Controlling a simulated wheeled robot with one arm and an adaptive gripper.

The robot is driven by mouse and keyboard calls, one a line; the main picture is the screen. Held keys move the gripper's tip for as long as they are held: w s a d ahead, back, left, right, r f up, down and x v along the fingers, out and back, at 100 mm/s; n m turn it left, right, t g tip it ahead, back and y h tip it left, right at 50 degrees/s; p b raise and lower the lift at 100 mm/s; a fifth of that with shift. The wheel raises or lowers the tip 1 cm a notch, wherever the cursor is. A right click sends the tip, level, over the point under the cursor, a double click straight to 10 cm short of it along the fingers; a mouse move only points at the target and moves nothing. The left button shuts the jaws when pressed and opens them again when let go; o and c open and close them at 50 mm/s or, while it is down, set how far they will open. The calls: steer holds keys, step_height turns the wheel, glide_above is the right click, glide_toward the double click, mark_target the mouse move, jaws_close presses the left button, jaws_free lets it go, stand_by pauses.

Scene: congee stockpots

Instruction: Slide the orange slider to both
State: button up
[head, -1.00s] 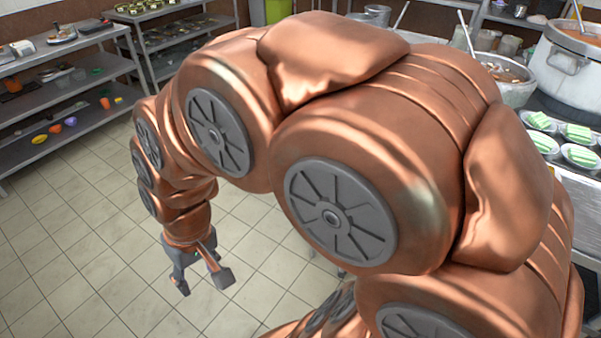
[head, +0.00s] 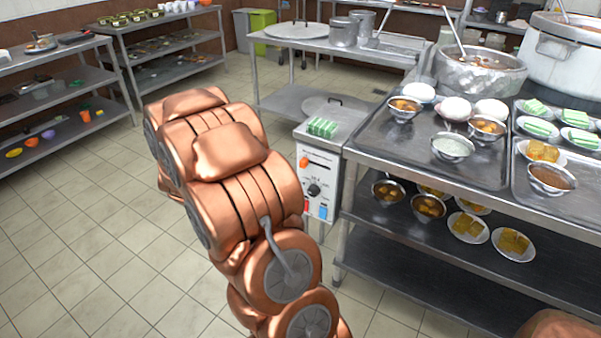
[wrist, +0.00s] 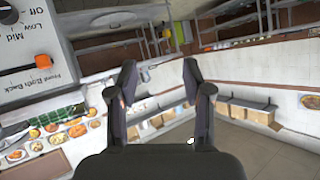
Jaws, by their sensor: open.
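The orange slider (head: 304,162) is on the upper front of a white control box (head: 341,188), above a black knob (head: 314,190). In the wrist view the box's panel fills the upper left, with the orange slider (wrist: 43,61) beside the words "Front Both Back". I cannot tell for certain which word it lines up with. My gripper (wrist: 160,75) is open and empty in the wrist view, its fingers apart and to the right of the panel, not touching it. In the head view my gripper is hidden behind my arm.
Green-and-white items (head: 322,127) lie on top of the box. To its right a metal counter (head: 385,150) carries bowls, plates and a large stockpot (head: 565,60). A steel table (head: 345,45) stands behind. The tiled floor at left is clear up to the shelves (head: 60,90).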

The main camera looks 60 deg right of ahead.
steer(key=s+d+f+m+g+h+b, duration=0.2)
steer(key=s+d+f+h, duration=0.25)
steer(key=d, duration=0.35)
steer(key=m+g+h+b, duration=0.2)
steer(key=g+h+b, duration=0.1)
steer(key=g+h, duration=0.15)
glide_toward(301, 162)
steer(key=d+y, duration=0.1)
steer(key=d, duration=0.1)
steer(key=shift+g, duration=0.25)
steer(key=shift+w+d+r, duration=0.1)
steer(key=shift+d+r, duration=0.05)
steer(key=shift+d, duration=1.05)
steer(key=shift+w+d+r, duration=0.1)
steer(key=shift+d+r, duration=0.05)
steer(key=shift+d, duration=1.05)
steer(key=shift+d+r, duration=0.15)
steer(key=shift+d, duration=1.05)
jaws_close()
